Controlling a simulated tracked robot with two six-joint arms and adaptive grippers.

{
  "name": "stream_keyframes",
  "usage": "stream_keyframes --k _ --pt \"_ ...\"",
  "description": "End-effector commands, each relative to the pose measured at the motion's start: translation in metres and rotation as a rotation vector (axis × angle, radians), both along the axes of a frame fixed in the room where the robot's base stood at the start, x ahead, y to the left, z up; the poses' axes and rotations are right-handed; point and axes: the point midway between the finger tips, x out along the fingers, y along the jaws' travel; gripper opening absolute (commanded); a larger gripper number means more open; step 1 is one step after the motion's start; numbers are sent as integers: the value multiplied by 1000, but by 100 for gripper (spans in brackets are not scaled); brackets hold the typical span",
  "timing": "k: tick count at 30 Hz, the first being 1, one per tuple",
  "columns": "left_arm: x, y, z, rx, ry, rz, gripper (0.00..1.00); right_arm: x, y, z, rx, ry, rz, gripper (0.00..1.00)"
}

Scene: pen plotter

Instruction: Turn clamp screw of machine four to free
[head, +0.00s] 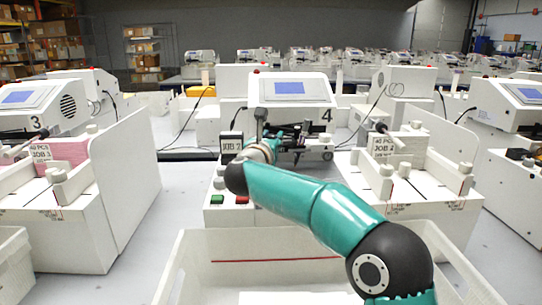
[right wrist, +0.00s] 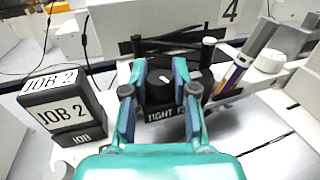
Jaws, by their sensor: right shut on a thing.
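Machine four (head: 291,91) stands in the middle of the head view, with a "4" on its front. Its clamp screw is a black round knob (right wrist: 160,88) with a short white mark, seen in the right wrist view. In the head view my right gripper (head: 264,150) is at the machine's front, and the knob is hidden. My left gripper is out of view.
A black "JOB 2" block (right wrist: 62,112) stands left of my gripper. A pen-like stick (right wrist: 232,72) and white posts are on its right. Green (head: 217,199) and red (head: 242,200) buttons sit below. An open white bin (head: 203,262) is in front.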

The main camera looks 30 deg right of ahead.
Motion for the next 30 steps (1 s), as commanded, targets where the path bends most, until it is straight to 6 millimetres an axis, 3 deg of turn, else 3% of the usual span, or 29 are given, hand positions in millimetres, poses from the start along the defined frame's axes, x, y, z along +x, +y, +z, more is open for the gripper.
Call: stream_keyframes --k 1,9,18,30 --pt "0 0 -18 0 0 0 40 -2 -1 -5 -3 -7 42 0" --pt "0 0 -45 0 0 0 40 -2 -2 -2 -3 -4 270 0" --pt "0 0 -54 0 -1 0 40 -1 -2 1 -3 -3 454 0" --pt "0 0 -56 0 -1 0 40 -1 -1 2 -2 -3 528 0"
